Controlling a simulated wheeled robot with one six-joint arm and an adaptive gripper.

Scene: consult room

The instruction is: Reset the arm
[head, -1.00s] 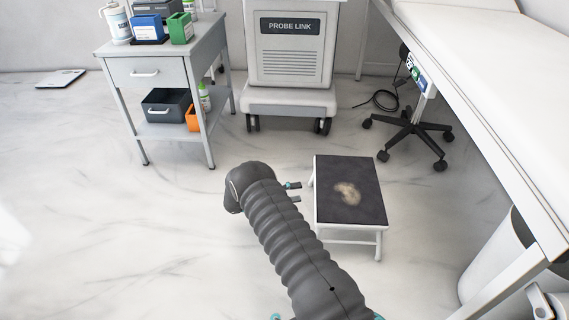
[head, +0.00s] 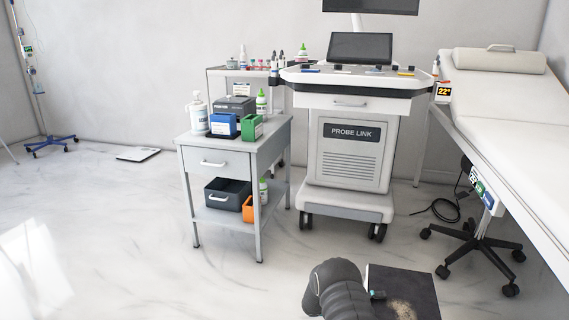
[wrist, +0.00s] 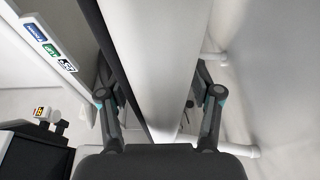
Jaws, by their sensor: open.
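My gripper (wrist: 158,95) is open in the wrist view, with its two dark, teal-marked fingers spread wide. A long pale surface runs behind the gap between them; I cannot tell what it belongs to, and nothing shows as gripped. In the head view my dark ribbed arm rises from the bottom edge, and a small part of my gripper (head: 377,295) shows just over the left edge of the step stool (head: 425,288). The stool has a dark top with a pale patch. Most of my arm is below the picture.
A grey cart (head: 270,150) with bottles and boxes stands left of centre. The probe machine (head: 350,168) stands behind the stool. An exam couch (head: 520,120) and a black wheeled base (head: 478,248) are at the right. The floor at left is open, with a flat scale (head: 138,154) farther back.

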